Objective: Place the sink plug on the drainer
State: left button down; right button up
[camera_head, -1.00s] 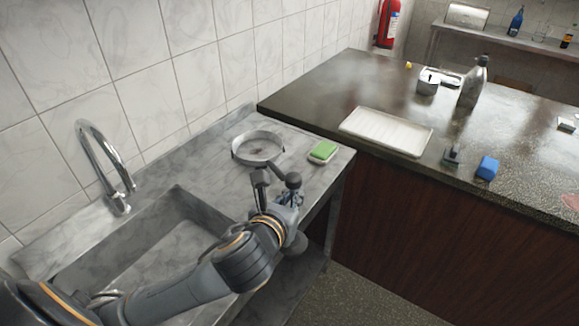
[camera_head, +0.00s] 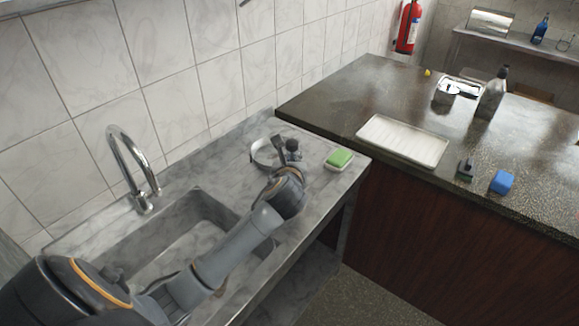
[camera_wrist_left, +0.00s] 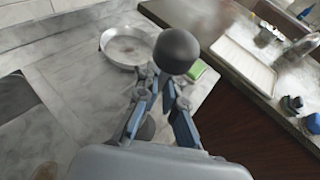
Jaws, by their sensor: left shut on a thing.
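The sink plug, a dark rounded piece (camera_wrist_left: 176,50), is at the fingertips of my left gripper (camera_wrist_left: 166,78); it is small in the head view (camera_head: 293,145). My left gripper (camera_head: 285,155) is shut on it, above the grey marble sink counter and beside a round metal pan. A white ribbed tray (camera_head: 402,141), which looks like the drainer, lies flat on the dark counter to the right; it shows at the upper right of the wrist view (camera_wrist_left: 243,66). Nothing is on it. My right gripper is not in view.
The metal pan (camera_wrist_left: 127,47) and a green sponge (camera_head: 340,158) on a white dish are close to my left gripper. The sink basin (camera_head: 165,240) and tap (camera_head: 131,165) are to the left. A blue block (camera_head: 502,182) and a metal bottle (camera_head: 492,95) stand near the tray.

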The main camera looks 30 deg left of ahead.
pick_arm(q)
jog(key=f, duration=0.1)
jog(key=a+f, duration=0.1)
jog(key=f, duration=0.1)
jog(key=w+f+p, duration=0.1)
jog(key=f, duration=0.1)
jog(key=shift+a, duration=0.2)
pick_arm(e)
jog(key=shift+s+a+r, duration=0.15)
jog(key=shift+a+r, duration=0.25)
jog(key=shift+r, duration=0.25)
pick_arm(q)
jog(key=shift+f, duration=0.15)
jog(key=c, duration=1.5)
grip_release()
jog(key=shift+f, duration=0.1)
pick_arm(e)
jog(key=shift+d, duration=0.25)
